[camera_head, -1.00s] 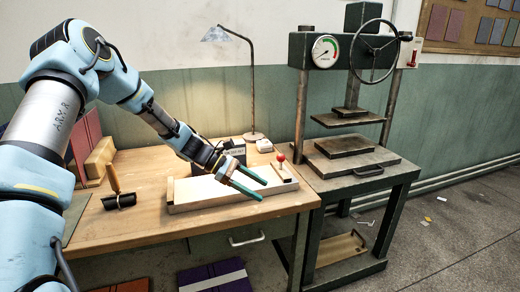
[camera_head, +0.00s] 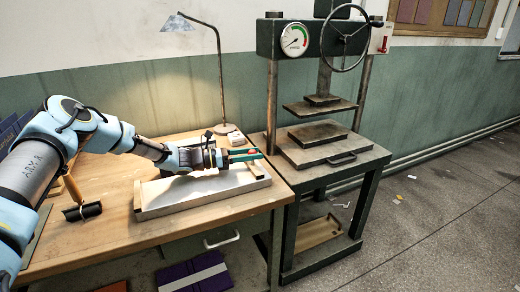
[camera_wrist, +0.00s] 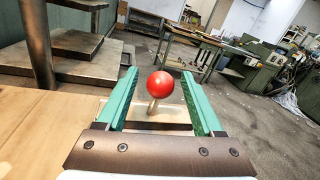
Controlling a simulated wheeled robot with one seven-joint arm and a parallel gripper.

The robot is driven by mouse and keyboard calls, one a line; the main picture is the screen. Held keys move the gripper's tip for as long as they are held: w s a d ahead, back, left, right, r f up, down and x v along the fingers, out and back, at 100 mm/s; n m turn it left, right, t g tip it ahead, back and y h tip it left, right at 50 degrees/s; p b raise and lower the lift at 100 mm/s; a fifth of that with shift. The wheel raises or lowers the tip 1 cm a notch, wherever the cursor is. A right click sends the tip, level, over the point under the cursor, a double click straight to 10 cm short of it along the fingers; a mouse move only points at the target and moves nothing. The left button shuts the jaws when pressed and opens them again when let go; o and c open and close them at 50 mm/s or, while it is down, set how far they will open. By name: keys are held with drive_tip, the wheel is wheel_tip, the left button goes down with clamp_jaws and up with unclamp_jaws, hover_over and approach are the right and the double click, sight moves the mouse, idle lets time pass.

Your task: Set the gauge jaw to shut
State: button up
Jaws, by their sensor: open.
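The feeder (camera_head: 150,207) is a long shallow wooden tray on the bench with a pale grey board (camera_head: 205,188) in it. In the wrist view a red ball knob (camera_wrist: 160,83) stands on a short metal stem (camera_wrist: 153,106) between my two green fingers. My gripper (camera_head: 253,154) is open, with clear gaps on both sides of the knob. In the head view it hangs over the feeder's right end, level and pointing right, and mostly hides the knob. I cannot make out which part is the gauge jaw or how it is set.
A press (camera_head: 323,145) with a handwheel stands right of the bench. A desk lamp (camera_head: 222,85) and a small white block (camera_head: 235,139) are behind my gripper. The floor at right is mostly clear.

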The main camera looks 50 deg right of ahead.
drive_tip(key=shift+p+x, duration=0.3)
drive_tip(key=shift+x, duration=1.25)
clamp_jaws()
